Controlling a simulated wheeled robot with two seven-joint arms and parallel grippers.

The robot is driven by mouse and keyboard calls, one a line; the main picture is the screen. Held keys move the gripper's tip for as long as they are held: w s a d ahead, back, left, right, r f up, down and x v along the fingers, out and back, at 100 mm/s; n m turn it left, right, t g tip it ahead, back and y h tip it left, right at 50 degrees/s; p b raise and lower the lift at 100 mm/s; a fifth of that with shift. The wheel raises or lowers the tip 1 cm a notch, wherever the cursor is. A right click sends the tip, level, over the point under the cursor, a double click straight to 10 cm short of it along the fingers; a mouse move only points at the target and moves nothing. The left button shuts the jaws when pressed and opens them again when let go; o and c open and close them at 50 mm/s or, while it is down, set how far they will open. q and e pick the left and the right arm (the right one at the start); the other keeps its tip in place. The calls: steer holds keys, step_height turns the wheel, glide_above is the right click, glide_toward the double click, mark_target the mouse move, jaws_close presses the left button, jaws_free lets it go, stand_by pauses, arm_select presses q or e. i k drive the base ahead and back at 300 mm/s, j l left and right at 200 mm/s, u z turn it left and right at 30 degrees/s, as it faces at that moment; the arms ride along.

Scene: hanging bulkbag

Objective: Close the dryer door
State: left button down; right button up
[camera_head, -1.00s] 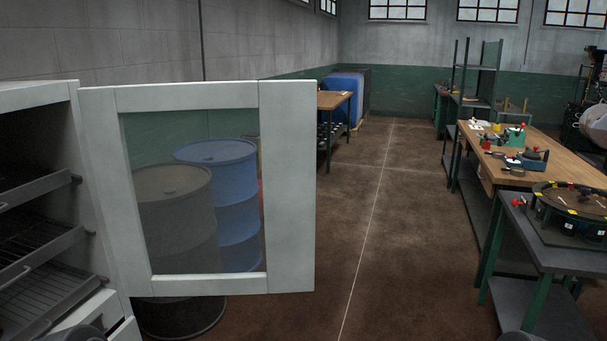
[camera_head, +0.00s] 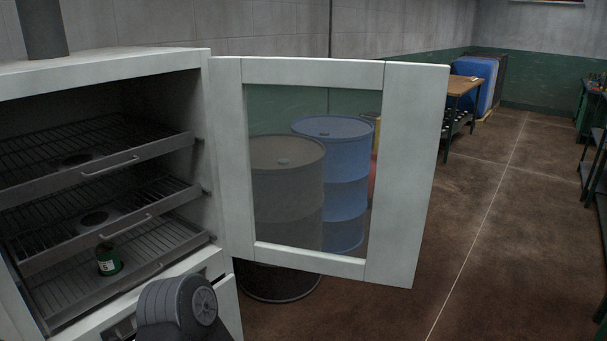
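The dryer (camera_head: 130,62) is a white cabinet on the left of the head view, with its front open. Its door (camera_head: 403,170) is a white frame around a clear window. The door stands wide open, swung out to the right of the opening and joined to the cabinet along its left edge. Inside are several wire racks (camera_head: 120,170) with handles. A small green can (camera_head: 109,258) sits on the lowest visible rack. Neither of my grippers is in view. A grey rounded arm part of mine shows at the bottom, in front of the cabinet.
A grey drum (camera_head: 288,190) and a blue drum (camera_head: 345,185) show through the door's window. A dark round base (camera_head: 280,285) is on the floor below the door. A wooden table (camera_head: 463,86) stands farther back. The floor (camera_head: 480,230) right of the door is clear.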

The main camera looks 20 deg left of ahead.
mark_target(415, 96)
steer(key=i+l+u, duration=0.8)
steer(key=l+u, duration=0.15)
steer(key=i+l+u, duration=0.25)
steer(key=l+u, duration=0.2)
steer(key=l, duration=0.35)
steer(key=i+l+u, duration=0.1)
steer(key=l+u, duration=0.4)
steer(key=l, duration=0.25)
steer(key=l+u, duration=0.45)
steer(key=l, duration=0.35)
steer(key=k+l+u, duration=0.2)
steer(key=l+u, duration=0.25)
steer(key=l, duration=0.35)
steer(key=k+l+u, duration=0.25)
steer(key=l+u, duration=0.25)
steer(key=l, duration=0.25)
steer(key=i, duration=0.5)
